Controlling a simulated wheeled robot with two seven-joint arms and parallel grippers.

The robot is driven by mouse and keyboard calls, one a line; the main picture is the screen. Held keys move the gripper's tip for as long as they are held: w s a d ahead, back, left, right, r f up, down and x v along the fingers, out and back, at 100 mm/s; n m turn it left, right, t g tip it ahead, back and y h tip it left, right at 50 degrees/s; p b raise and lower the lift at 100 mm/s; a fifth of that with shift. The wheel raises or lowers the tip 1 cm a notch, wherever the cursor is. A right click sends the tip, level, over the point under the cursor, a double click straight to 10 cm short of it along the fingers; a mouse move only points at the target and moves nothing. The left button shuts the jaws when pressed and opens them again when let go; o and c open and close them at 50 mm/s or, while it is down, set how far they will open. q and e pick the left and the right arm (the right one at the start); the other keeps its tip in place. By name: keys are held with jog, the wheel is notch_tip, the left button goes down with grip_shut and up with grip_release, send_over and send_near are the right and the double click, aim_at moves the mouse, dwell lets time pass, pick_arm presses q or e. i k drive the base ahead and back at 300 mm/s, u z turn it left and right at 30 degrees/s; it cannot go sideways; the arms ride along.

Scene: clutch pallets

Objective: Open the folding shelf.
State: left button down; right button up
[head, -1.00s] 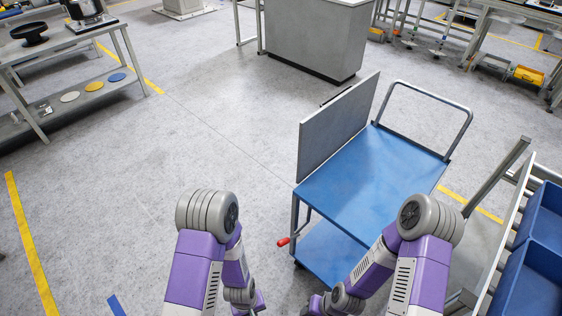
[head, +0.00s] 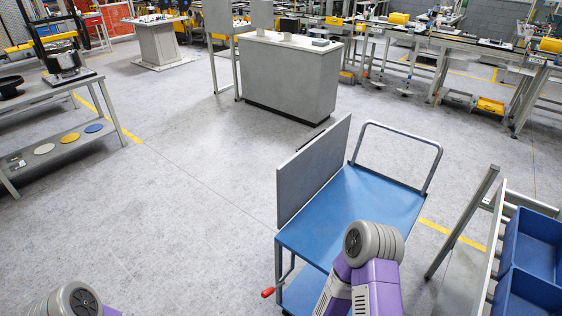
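A blue cart (head: 375,207) with a grey push handle (head: 407,137) stands ahead and to the right. A grey flat panel, the folding shelf (head: 314,170), stands upright along the left edge of its top deck. A red-tipped lever (head: 268,292) sticks out low at the cart's near left corner. My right arm reaches in front of the cart's near edge and hides part of it. My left arm shows only at the bottom left corner. Neither gripper shows in the frame.
A grey table (head: 60,85) with a lower shelf stands at left. A grey cabinet (head: 290,80) stands behind the cart. A roller rack with blue bins (head: 535,245) is close on the right. The floor left of the cart is clear.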

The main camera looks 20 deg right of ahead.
aim_at(300, 178)
jog(key=u, duration=1.05)
jog(key=i, duration=2.25)
jog(key=z, duration=3.35)
jog(key=k, duration=0.6)
jog(key=u, duration=0.45)
jog(key=i, duration=1.05)
jog(key=u, duration=0.5)
